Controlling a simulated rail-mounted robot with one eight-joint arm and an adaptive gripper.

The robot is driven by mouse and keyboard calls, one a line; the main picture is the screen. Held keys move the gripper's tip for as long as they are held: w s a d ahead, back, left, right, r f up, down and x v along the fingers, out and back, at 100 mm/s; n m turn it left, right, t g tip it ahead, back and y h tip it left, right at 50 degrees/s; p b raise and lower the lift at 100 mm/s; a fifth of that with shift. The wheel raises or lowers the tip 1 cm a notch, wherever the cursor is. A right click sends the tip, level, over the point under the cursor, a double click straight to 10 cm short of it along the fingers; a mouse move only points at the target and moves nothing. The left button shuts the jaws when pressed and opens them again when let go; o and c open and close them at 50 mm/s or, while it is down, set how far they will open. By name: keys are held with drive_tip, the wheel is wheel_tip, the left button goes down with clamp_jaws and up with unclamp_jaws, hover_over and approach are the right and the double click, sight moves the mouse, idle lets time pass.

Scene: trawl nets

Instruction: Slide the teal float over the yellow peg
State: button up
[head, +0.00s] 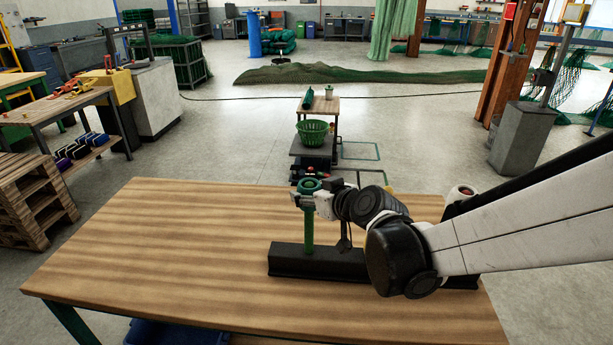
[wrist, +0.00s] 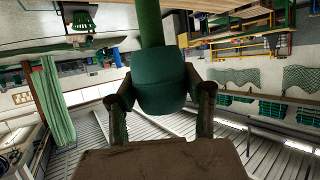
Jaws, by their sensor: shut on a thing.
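A green peg (head: 308,232) stands upright on a black base (head: 290,260). The float is in line with this peg's top end; I cannot tell whether it is around the peg or just over it. The peg also shows in the wrist view (wrist: 150,22). No yellow peg is clearly seen; my arm hides the base's right part.
The wooden table (head: 160,250) is clear to the left and front of the base. Behind it stands a cart (head: 312,147) with a green basket (head: 312,132). A workbench (head: 60,105) and pallets (head: 35,200) stand to the left.

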drive_tip(key=shift+r+p, duration=2.95)
drive_tip(key=shift+r, duration=1.3)
drive_tip(key=shift+r, duration=0.1)
